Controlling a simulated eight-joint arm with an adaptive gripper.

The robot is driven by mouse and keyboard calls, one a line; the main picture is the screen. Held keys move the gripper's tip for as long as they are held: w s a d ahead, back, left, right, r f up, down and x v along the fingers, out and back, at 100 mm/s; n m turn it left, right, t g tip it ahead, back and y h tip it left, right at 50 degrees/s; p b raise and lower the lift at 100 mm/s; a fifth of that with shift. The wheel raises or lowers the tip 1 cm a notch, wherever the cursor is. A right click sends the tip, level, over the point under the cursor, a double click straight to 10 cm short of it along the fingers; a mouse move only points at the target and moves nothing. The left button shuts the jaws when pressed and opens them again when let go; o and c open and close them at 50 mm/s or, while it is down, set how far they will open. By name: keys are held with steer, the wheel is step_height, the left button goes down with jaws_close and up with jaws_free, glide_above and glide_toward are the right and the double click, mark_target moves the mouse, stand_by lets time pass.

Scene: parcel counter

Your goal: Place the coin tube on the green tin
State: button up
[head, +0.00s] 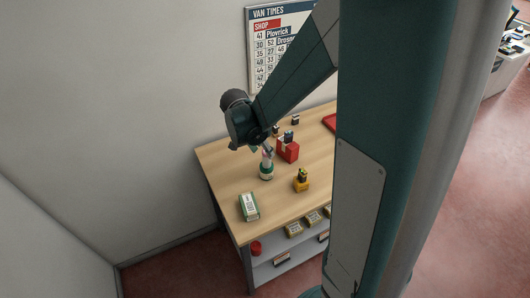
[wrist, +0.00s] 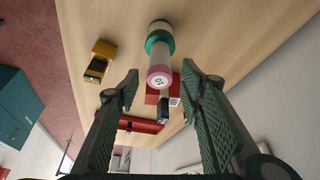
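The coin tube (wrist: 158,60) is pale with a pink end marked "10". In the wrist view it points toward the camera and appears to stand upright on the green tin (wrist: 154,41), which has a green top and a pale lower part. In the head view the tin (head: 266,175) stands on the counter, with the tube above it partly hidden by my gripper (head: 267,150). In the wrist view my gripper (wrist: 160,76) is open, its fingers on either side of the tube's pink end with gaps on both sides.
A red box (head: 288,151) with a dark item on top stands just behind and right of the tin. A yellow block (head: 301,184) with a dark item is to the right. A green-and-white box (head: 249,207) lies nearer the front. The counter (head: 226,178) is clear around the tin's left.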

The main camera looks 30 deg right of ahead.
steer(key=v, duration=0.6)
stand_by(0.7)
steer(key=shift+s, duration=0.1)
steer(key=s+a+r+n+t+y, duration=0.2)
steer(key=s+a+r+n, duration=0.3)
steer(key=s, duration=0.4)
steer(key=s+a+r+n+t+y, duration=0.2)
steer(key=s+a+r+n+t, duration=0.1)
steer(key=s+r+n, duration=0.5)
steer(key=shift+s+a+r+n+t, duration=0.35)
steer(key=shift+s+a+n, duration=0.25)
steer(key=shift+s+a, duration=0.4)
steer(key=shift+d+f, duration=0.1)
